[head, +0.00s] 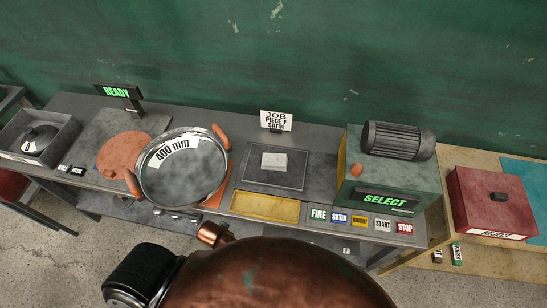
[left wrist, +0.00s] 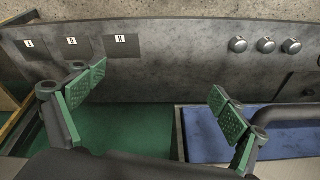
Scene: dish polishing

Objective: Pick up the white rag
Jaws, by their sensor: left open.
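The white rag (head: 273,160) lies as a small pale square on a dark flat tray (head: 262,181) near the middle of the bench in the head view. My left gripper (left wrist: 158,86) shows in the left wrist view with its two green-padded fingers wide apart and nothing between them. It faces a grey panel with knobs, and the rag is not in that view. The left gripper's fingers do not show in the head view, so its distance from the rag cannot be told. My right gripper is in neither view.
A large round dish (head: 185,178) marked 400 mm is left of the rag. A yellow tray (head: 265,206) lies in front, a JOB sign (head: 276,121) behind. A green machine (head: 392,180) with a motor stands right, with labelled buttons (head: 361,221) before it. A red box (head: 495,203) is far right.

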